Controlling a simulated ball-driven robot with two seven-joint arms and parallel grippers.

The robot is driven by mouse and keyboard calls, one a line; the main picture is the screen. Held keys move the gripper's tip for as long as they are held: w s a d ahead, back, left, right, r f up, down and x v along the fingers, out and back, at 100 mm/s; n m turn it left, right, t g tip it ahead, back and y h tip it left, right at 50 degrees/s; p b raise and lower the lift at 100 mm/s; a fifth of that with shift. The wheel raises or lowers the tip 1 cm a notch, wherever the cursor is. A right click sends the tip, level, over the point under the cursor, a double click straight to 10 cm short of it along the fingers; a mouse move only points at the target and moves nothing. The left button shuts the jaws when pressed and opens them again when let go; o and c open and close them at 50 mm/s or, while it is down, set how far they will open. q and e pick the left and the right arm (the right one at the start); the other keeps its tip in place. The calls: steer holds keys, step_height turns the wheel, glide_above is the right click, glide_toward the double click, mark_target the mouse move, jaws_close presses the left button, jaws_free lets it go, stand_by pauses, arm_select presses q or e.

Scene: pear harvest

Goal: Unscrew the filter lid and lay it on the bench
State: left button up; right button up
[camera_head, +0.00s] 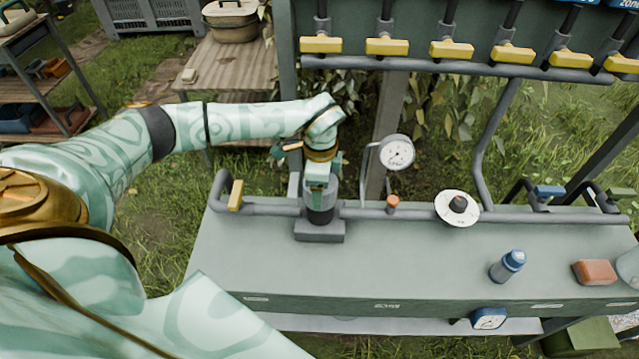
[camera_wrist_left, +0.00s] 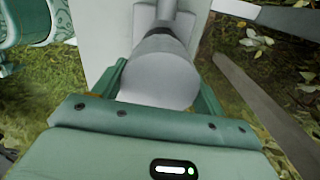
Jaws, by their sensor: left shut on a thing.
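The filter stands on the bench (camera_head: 262,262), joined to the grey pipe, with a dark lower body (camera_head: 320,214) on a square base. My left gripper (camera_head: 320,180) reaches down over its top and is shut on the filter lid, which the gripper largely hides in the head view. In the left wrist view the lid (camera_wrist_left: 157,78) is a smooth light grey round piece between the two green fingers, with a darker band and narrower grey part beyond it. I cannot tell whether the lid is still seated on the body. My right gripper is out of view.
A pressure gauge (camera_head: 397,152), an orange knob (camera_head: 393,202) and a white disc (camera_head: 457,208) stand along the pipe. A blue-capped bottle (camera_head: 507,266) and an orange block (camera_head: 594,272) sit at the right. Yellow-handled valves (camera_head: 387,46) hang above. The bench's middle is clear.

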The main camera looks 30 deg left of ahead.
arm_select(q)
steer(key=shift+w+a+r, duration=0.1)
steer(key=shift+w+r, duration=0.25)
steer(key=shift+r, duration=0.05)
steer(key=o, duration=0.9)
steer(key=shift+o, duration=0.8)
steer(key=shift+s+f, duration=0.15)
